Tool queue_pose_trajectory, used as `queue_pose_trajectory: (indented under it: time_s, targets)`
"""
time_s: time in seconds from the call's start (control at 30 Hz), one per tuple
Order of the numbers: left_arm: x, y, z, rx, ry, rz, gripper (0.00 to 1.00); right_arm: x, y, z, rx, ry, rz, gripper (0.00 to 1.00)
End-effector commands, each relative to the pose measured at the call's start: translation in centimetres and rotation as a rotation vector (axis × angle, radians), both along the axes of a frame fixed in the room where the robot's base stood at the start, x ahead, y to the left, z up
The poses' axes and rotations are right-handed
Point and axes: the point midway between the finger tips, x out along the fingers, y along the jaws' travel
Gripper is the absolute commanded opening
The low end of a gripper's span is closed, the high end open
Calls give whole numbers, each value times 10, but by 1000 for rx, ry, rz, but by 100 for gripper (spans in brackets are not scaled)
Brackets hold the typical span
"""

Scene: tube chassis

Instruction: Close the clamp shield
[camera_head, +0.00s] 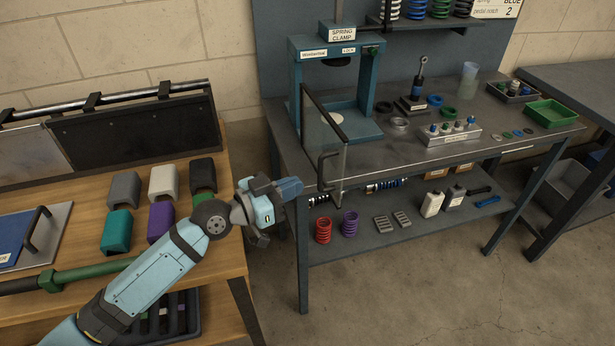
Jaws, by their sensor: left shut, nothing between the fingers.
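The spring clamp (370,98) is a blue frame standing at the left of the grey workbench, with a "SPRING CLAMP" sign on top. Its shield (322,135) is a clear panel with a dark frame and a handle (327,171). The shield stands swung out toward the front of the bench, so the clamp's front is open. My left gripper (290,188) is shut and empty, to the left of the shield and apart from its handle, in front of the bench's left edge. My right gripper does not show.
A wooden table (235,258) with several coloured blocks and a green-handled bar lies below my left arm. Springs (323,230) stand on the lower shelf.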

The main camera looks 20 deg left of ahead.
Motion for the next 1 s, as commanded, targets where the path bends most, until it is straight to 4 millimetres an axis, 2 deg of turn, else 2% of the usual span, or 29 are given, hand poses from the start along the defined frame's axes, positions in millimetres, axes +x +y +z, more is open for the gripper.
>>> queue_pose_trajectory:
  time_s: [0.1, 0.3, 0.73, 1.0]
  targets:
    - [14, -12, 1, -2, -1, 1, 0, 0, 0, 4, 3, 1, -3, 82]
    - [27, -23, -1, 1, 0, 1, 0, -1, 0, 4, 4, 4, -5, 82]
    - [29, -25, -1, 1, 0, 2, 0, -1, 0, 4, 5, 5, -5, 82]
    - [36, -36, 5, -2, 2, 48, 0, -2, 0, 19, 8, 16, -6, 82]
